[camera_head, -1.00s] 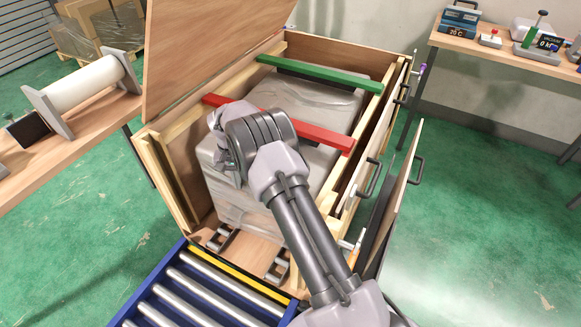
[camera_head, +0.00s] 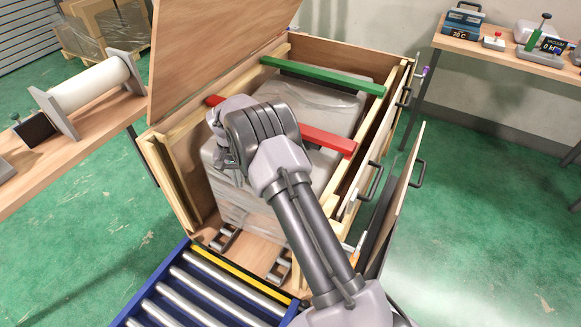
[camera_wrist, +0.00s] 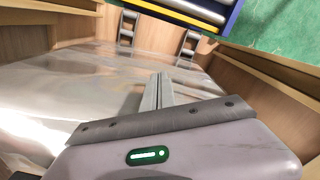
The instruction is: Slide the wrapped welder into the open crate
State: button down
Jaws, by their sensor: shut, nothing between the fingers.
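The wrapped welder (camera_head: 237,200), a grey block in clear film, stands upright inside the open wooden crate (camera_head: 175,180). Its front face is a little behind the crate's open front edge. In the wrist view its shiny film (camera_wrist: 60,90) fills the left and middle. My gripper (camera_wrist: 162,88) is shut and empty, over the welder's film; I cannot tell whether it touches. In the head view my wrist is above the welder's near left part and hides some of its top and the fingertips.
A red bar (camera_head: 327,140) and a green bar (camera_head: 320,75) cross the crate top. Small roller tracks (camera_head: 280,266) lie on the crate floor. A blue roller conveyor (camera_head: 190,292) meets the open front. An upright panel (camera_head: 405,190) stands at the right, and workbenches flank the crate.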

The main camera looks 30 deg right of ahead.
notch_tip(320, 180, up, 13)
jog(key=p, duration=0.8)
